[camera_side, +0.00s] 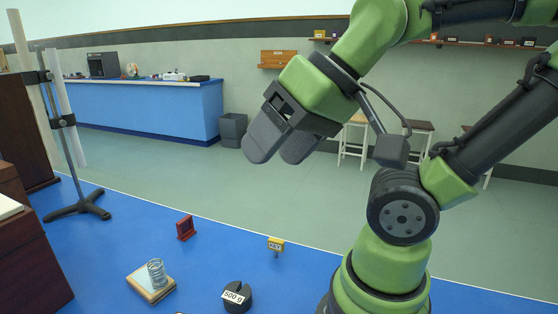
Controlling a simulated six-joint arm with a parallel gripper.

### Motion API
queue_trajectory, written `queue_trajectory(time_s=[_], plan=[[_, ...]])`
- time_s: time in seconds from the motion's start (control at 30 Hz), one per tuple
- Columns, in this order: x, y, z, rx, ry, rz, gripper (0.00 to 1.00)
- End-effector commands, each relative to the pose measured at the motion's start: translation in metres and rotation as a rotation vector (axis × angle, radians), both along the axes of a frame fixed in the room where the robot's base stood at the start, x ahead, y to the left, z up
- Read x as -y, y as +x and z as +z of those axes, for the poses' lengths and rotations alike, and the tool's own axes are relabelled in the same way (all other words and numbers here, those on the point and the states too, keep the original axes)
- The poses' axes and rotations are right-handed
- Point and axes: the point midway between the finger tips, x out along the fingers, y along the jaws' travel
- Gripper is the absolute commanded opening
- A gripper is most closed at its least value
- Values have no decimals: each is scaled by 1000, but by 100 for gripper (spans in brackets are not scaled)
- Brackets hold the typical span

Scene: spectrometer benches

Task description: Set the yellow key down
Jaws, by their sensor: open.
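The yellow key (276,244) is a small yellow block with dark markings on its face and a short stem below. It appears upright on the blue bench top, near the far edge. My gripper (281,147) is open, with nothing between its two dark, rounded fingers. It is high in the picture, above the key and clear of it.
A black 500 g slotted weight (237,297) sits in front of the key. A red framed piece (185,228) and a coil spring (156,272) on a wooden base (146,286) are to the left. A retort stand (77,207) rises farther left.

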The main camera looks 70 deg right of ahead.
Motion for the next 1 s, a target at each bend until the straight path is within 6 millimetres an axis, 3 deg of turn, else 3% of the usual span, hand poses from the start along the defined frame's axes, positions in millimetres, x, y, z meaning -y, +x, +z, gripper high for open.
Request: queue_trajectory(time_s=[0.53, 0.77, 1.0], plan=[[3, 4, -8, -62, -46, 28, 70], [21, 20, -51, -398, -314, 216, 70], [46, 38, -102, -767, -656, 517, 70]])
